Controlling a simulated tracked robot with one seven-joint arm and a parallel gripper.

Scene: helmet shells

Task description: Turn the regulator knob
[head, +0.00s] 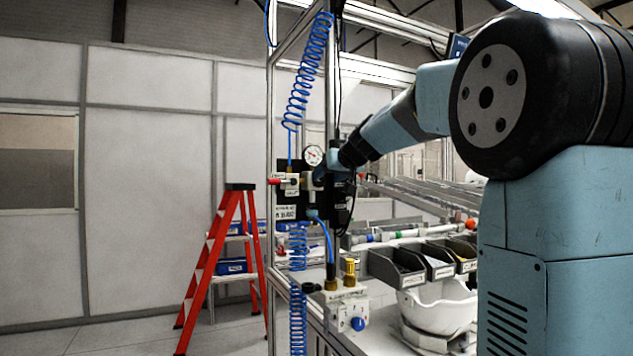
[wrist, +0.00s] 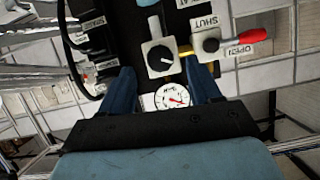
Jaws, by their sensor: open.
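The regulator knob (wrist: 160,59) is a round black knob with a pale pointer mark, on a light square body. In the wrist view it sits between the tips of my gripper (wrist: 158,70). Both blue fingers are spread, with a gap on each side of the knob; I cannot tell how deep they reach around it. A round white pressure gauge (wrist: 172,96) with a red needle shows between the fingers, and it also shows in the head view (head: 313,155).
A red-handled valve lever (wrist: 254,36) with OPEN and SHUT labels is beside the regulator. Coiled blue hoses (head: 309,70) hang along the aluminium frame. A brass-topped valve block (head: 346,302), grey bins (head: 395,266) and a white helmet shell (head: 438,306) are below. A red stepladder (head: 208,270) stands left.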

